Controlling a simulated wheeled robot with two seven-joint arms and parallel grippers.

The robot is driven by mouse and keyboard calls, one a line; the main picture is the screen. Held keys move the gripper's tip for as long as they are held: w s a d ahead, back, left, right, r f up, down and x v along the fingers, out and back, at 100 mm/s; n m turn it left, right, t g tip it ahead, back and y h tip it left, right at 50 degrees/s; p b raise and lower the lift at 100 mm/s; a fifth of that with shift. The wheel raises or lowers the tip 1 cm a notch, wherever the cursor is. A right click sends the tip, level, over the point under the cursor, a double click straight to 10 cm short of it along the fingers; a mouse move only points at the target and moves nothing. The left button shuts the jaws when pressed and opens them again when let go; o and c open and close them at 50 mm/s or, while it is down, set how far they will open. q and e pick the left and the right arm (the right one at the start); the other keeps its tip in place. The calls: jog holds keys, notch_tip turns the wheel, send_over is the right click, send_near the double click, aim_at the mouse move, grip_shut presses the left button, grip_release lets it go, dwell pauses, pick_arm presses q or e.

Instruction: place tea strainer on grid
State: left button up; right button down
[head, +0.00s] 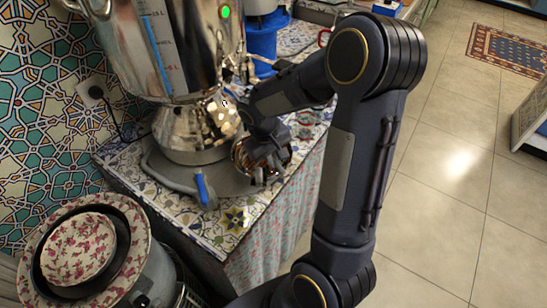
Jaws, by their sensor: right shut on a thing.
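My right gripper (266,172) is low over the front right of the counter, below the samovar's tap, with its fingers closed. The tea strainer it holds is small and mostly hidden by the fingers, so I cannot make out its shape. A round, metal-rimmed drip bowl (237,156) with a brownish inside sits right at the fingers. The grid cannot be clearly told apart there, and I cannot tell whether the strainer touches it. My left gripper is not in view.
The large shiny samovar (175,50) stands just behind left of the gripper. A grey tray (228,184) lies under it, with a blue-handled object (204,190) at its front. A flowered bowl (78,249) is at lower left. Open tiled floor (445,200) lies right.

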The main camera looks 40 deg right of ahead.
jog(key=shift+f, duration=0.25)
jog(key=c, duration=1.8)
grip_release()
jog(key=shift+r, duration=0.15)
